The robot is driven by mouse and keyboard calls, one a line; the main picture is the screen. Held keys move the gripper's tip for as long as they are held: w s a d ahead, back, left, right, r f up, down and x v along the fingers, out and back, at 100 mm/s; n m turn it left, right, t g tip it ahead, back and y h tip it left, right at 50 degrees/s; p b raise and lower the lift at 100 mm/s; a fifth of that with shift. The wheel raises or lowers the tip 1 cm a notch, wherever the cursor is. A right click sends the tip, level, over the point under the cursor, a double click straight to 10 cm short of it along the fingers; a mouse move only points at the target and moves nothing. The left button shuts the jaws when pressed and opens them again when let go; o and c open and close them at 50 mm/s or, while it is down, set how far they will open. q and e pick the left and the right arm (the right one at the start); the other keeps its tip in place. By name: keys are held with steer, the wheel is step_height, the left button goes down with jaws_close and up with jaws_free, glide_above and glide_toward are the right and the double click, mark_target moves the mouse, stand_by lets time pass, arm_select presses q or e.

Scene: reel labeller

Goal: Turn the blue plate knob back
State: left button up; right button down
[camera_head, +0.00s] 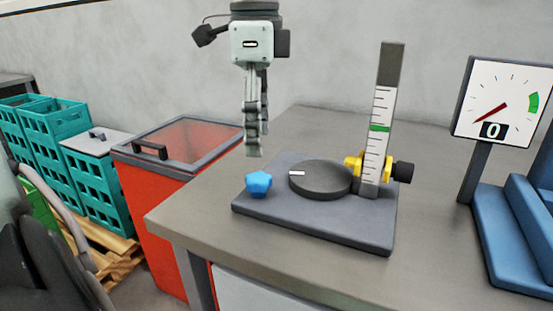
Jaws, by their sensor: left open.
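The blue plate knob (258,184) is a small lobed knob at the left front of a dark grey base plate (310,227) on the table. A round dark turntable (321,180) with a white mark sits beside it on the same plate. My left gripper (254,150) points down above the knob, a little behind it in the picture, with a gap between fingertips and knob. It is open and holds nothing; its fingers are seen nearly edge-on. My right gripper is not in view.
An upright scale post (377,135) with a green mark and a yellow clamp (353,166) with a black knob (403,172) stands at the plate's right. A dial gauge (502,103) reads 0. A blue stand (515,240) is at far right. The table (180,217) is clear left of the plate.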

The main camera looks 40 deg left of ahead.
mark_target(258, 177)
arm_select(q)
steer(key=f, duration=0.6)
steer(key=shift+s+f, duration=0.15)
steer(key=shift+s, duration=0.1)
steer(key=shift+f, duration=0.4)
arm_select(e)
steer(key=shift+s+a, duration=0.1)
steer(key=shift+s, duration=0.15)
arm_select(q)
steer(key=shift+w, duration=0.1)
steer(key=shift+c, duration=0.3)
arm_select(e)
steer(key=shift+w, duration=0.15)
arm_select(q)
steer(key=shift+c, duration=1.2)
steer(key=c, duration=0.8)
steer(key=shift+c, duration=0.2)
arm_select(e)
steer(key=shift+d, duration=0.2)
arm_select(q)
steer(key=shift+f+m, duration=0.1)
steer(key=shift+m, duration=0.2)
